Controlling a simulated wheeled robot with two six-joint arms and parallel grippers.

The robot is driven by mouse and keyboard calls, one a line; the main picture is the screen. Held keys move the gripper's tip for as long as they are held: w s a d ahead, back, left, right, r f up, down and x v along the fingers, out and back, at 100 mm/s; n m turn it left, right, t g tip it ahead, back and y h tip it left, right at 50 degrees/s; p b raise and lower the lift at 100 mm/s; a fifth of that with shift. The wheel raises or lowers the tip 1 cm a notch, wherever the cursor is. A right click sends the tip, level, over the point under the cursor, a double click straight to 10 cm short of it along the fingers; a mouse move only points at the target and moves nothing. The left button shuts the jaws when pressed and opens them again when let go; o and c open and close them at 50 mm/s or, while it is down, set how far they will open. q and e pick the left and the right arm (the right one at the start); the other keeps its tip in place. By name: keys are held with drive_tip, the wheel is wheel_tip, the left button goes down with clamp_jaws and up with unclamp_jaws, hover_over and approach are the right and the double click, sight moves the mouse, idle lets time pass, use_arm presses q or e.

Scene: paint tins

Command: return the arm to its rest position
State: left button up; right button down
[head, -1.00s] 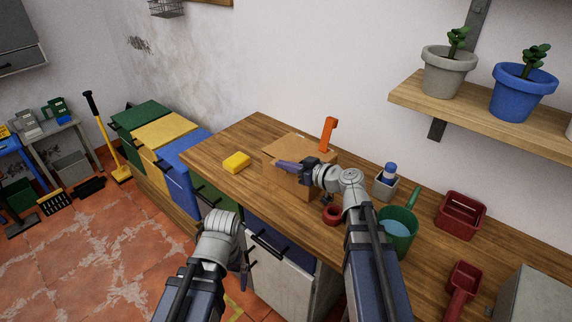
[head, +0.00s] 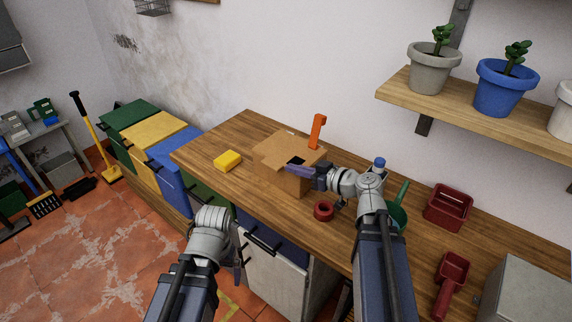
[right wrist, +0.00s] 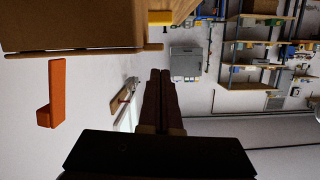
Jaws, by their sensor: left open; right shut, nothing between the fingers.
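My right gripper (head: 298,170) is shut and empty, in front of the upper part of the cardboard box (head: 268,172) in the head view. I cannot tell whether it touches the box. Its closed fingers (right wrist: 158,82) also show in the right wrist view, with nothing between them. The box fills the upper left there (right wrist: 70,25). My left gripper (head: 240,264) is low beside the front of the counter, seen edge-on and partly hidden by its own wrist. It is open, away from the objects on the counter.
The wooden counter (head: 222,143) holds a yellow sponge (head: 227,161), an orange upright piece (head: 317,131), a red ring (head: 324,211) and red trays (head: 448,207). A shelf with pots (head: 500,88) juts out at right.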

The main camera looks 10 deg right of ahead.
drive_tip(key=shift+s+d, duration=0.15)
drive_tip(key=shift+s, duration=0.05)
drive_tip(key=s+a+f+g+h+p, duration=0.1)
drive_tip(key=s+a+f+g+p, duration=0.2)
drive_tip(key=a, duration=0.4)
drive_tip(key=s+a+f+g+h+p, duration=0.1)
drive_tip(key=s+a+f+g+p, duration=0.1)
drive_tip(key=s+a+f+g, duration=0.35)
drive_tip(key=s+m+g+h+p, duration=0.2)
drive_tip(key=s+g+h+p, duration=0.1)
drive_tip(key=s+h, duration=0.6)
drive_tip(key=shift+a+r+m+g, duration=0.2)
drive_tip(key=shift+a+m+g, duration=0.15)
drive_tip(key=shift+a+m, duration=0.05)
